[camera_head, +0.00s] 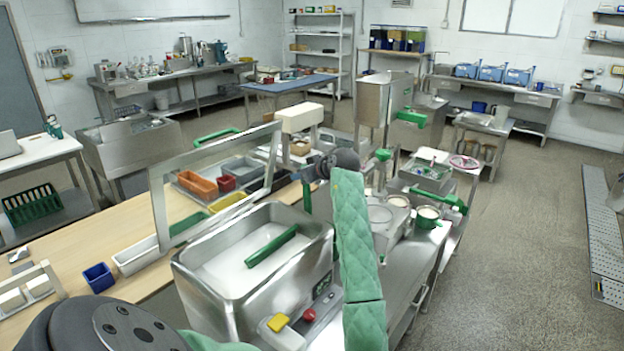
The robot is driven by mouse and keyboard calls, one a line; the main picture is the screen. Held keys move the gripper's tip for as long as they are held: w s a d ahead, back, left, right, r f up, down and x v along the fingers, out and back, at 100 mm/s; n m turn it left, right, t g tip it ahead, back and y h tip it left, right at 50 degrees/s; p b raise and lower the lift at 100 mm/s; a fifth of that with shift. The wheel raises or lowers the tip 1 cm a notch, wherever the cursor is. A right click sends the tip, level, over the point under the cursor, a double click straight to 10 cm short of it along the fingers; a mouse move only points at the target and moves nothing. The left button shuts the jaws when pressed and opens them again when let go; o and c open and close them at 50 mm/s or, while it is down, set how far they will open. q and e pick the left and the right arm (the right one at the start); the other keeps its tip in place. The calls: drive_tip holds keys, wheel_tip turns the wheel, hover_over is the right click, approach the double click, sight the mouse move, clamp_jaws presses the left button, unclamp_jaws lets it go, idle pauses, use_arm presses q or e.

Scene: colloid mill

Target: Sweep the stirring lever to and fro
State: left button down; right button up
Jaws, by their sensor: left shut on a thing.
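My left arm comes up from the bottom in a green padded sleeve. Its dark wrist ends in the left gripper (310,173), which points left above the back right corner of a steel tub. The gripper is shut on an upright green grip (307,196), which I take to be the stirring lever. The lever's lower part and foot are hidden behind the tub's rim, and the fingertips are small and partly covered. The steel tub (205,285) has a green bar (271,246) lying across its pale inside. My right gripper is out of view.
A tilted clear panel in a metal frame (158,205) stands close left of the gripper. A steel hopper (374,100) with a green handle (411,117) stands behind. Colored bins (197,184) and a blue bin (99,277) are on the wooden table.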

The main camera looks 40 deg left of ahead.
use_arm(q)
drive_tip(key=shift+s+a+f+h+p, duration=0.1)
drive_tip(key=shift+a+f+h+p, duration=0.2)
drive_tip(key=shift+a+h, duration=0.5)
drive_tip(key=shift+s+a+f+h+p, duration=0.2)
drive_tip(key=shift+a+h, duration=0.4)
drive_tip(key=shift+a, duration=0.4)
drive_tip(key=shift+w+a+f+h+p, duration=0.1)
drive_tip(key=shift+a+f+h+p, duration=0.2)
drive_tip(key=shift+a+h, duration=0.5)
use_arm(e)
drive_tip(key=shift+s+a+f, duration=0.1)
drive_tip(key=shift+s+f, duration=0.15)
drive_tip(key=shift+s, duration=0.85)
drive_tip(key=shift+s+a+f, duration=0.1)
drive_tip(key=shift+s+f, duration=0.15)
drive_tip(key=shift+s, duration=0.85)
use_arm(q)
drive_tip(key=shift+s+a, duration=0.1)
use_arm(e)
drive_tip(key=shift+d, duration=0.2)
